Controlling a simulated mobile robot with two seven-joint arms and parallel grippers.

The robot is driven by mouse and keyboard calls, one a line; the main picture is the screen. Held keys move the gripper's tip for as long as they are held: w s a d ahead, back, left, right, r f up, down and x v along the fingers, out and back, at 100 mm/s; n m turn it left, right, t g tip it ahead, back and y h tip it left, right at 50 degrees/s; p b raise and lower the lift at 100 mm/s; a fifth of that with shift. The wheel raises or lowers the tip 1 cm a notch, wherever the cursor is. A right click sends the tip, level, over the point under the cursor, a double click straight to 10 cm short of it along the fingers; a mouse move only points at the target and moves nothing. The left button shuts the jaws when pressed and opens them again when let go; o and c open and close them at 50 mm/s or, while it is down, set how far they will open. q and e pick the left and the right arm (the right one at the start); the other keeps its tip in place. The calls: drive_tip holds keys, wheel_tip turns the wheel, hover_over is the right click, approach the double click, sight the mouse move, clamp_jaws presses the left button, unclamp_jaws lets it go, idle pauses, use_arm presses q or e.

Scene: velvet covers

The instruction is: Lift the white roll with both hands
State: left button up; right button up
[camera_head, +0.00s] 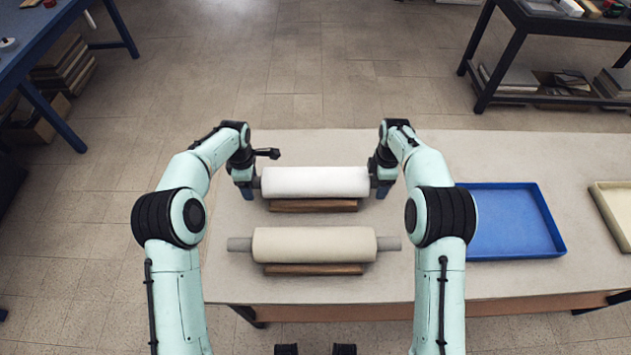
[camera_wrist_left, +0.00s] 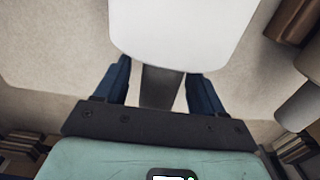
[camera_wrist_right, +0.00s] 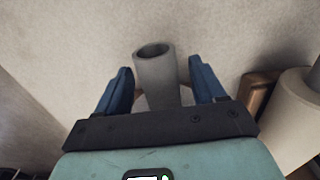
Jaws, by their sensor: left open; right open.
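The white roll (camera_head: 315,182) lies across a brown wooden rest (camera_head: 313,206) on the table, its ends toward my two grippers. My left gripper (camera_head: 249,190) is open at its left end. In the left wrist view the white roll (camera_wrist_left: 185,35) fills the top, and its grey core (camera_wrist_left: 160,86) lies between the blue fingers (camera_wrist_left: 160,85). My right gripper (camera_head: 382,188) is open at the right end. In the right wrist view a grey hollow core end (camera_wrist_right: 156,75) stands between the open fingers (camera_wrist_right: 158,85); the white body is hidden there.
A cream roll (camera_head: 314,245) with grey core ends lies on another wooden rest (camera_head: 314,269), nearer me. A blue tray (camera_head: 505,252) is on the right of the table (camera_head: 330,150), with a pale tray (camera_head: 612,200) beyond it. Bare table lies behind the white roll.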

use_arm(q)
clamp_jaws()
use_arm(e)
clamp_jaws()
use_arm(q)
drive_tip(key=shift+r, duration=0.15)
use_arm(e)
drive_tip(key=shift+r, duration=0.2)
